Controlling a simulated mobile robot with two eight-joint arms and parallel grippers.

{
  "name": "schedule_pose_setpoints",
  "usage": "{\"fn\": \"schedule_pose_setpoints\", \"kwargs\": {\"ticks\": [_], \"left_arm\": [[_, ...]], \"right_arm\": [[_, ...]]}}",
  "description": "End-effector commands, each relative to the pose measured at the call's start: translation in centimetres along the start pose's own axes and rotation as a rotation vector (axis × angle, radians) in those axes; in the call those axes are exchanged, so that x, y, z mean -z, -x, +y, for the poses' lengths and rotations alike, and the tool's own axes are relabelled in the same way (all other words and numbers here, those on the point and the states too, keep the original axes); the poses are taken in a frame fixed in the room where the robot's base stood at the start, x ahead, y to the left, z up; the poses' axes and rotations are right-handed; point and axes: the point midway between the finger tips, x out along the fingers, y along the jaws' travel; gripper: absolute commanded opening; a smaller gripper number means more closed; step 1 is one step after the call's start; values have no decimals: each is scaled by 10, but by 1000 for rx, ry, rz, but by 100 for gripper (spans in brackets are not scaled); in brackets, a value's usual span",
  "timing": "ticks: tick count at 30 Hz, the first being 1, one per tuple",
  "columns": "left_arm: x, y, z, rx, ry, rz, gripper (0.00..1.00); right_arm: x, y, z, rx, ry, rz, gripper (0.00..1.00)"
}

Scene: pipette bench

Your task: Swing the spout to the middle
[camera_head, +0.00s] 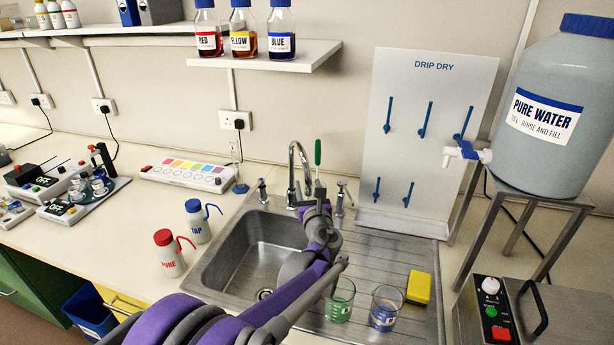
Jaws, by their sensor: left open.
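The chrome spout (292,163) rises at the back of the sink (218,262) as a tall curved neck between two tap handles. Its curve leans toward the left, over the back edge of the basin. My purple left arm reaches up from the bottom of the picture across the basin. My left gripper (316,192) is open at the spout's lower right side, close to its base. The arm hides part of the base, and I cannot tell whether the fingers touch the spout. My right gripper is not in view.
A green-handled tool (318,153) stands just right of the spout. Two glass beakers, one green (341,300) and one blue (386,308), and a yellow sponge (419,287) sit on the drainer. Wash bottles (169,257) stand left of the basin. The drip-dry board (429,160) stands behind.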

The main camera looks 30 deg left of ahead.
Motion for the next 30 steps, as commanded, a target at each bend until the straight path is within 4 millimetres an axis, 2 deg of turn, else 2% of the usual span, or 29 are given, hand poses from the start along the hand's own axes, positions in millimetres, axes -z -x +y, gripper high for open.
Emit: {"fn": "schedule_pose_setpoints", "kwargs": {"ticks": [3, 9, 20, 27, 30], "left_arm": [[-2, -23, 0, -2, 1, -2, 56], [-2, -45, 0, -1, 1, -1, 56], [0, -50, 0, 0, 1, 0, 56], [0, -50, 0, 0, 1, 0, 14], [0, -50, 0, 0, 1, 0, 0]], "right_arm": [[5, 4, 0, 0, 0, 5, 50], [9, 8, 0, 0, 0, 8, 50], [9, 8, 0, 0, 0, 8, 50], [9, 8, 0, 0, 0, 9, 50], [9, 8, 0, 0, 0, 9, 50]]}}
